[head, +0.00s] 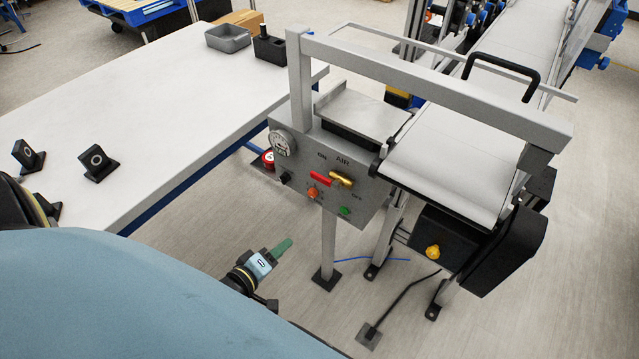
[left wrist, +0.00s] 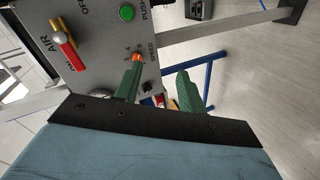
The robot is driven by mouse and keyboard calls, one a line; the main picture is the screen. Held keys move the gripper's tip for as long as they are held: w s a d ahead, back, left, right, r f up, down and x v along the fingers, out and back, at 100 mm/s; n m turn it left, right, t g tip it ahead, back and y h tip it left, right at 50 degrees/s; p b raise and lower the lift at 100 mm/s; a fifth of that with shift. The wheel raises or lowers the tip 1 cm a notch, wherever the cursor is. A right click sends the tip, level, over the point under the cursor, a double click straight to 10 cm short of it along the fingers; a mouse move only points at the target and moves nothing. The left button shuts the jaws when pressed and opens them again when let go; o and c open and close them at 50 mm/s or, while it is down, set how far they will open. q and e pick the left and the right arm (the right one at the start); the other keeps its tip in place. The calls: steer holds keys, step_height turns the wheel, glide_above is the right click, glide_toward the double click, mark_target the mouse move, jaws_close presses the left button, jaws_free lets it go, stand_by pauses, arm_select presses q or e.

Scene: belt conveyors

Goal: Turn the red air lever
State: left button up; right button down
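The red air lever (head: 321,179) is on the grey control panel (head: 372,205), beside its brass valve (head: 342,180) under the AIR label. In the left wrist view the red lever (left wrist: 70,52) is at the upper left, with the panel running across the top. My left gripper (head: 284,245) is below and to the left of the panel in the head view, apart from it. In the left wrist view its green fingers (left wrist: 160,72) are spread with nothing between them. The lever lies outside the fingers, to their left. My right gripper is not in view.
An orange knob (head: 313,192), a green button (head: 345,211), a black knob (head: 285,178) and a gauge (head: 282,144) surround the lever. A grey post (head: 328,240) supports the panel. A white table (head: 150,120) stands left and a conveyor (head: 450,160) right.

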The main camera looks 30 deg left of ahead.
mark_target(317, 179)
arm_select(q)
steer(key=w+r+n+t+b, duration=0.1)
steer(key=w+r+n+t, duration=0.1)
steer(key=r, duration=0.4)
steer(key=w+r+n+t, duration=0.2)
steer(key=r+n, duration=0.1)
steer(key=r, duration=0.3)
steer(key=shift+h, duration=0.4)
steer(key=w, duration=0.8)
steer(key=w+d, duration=0.1)
steer(key=w, duration=0.3)
steer(key=shift+w+b, duration=0.15)
steer(key=shift+b, duration=0.25)
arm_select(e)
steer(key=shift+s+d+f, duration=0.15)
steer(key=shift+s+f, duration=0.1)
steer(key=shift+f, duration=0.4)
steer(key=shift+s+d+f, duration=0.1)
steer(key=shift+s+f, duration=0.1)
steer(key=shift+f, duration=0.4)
arm_select(q)
steer(key=shift+c, duration=0.4)
jaws_close()
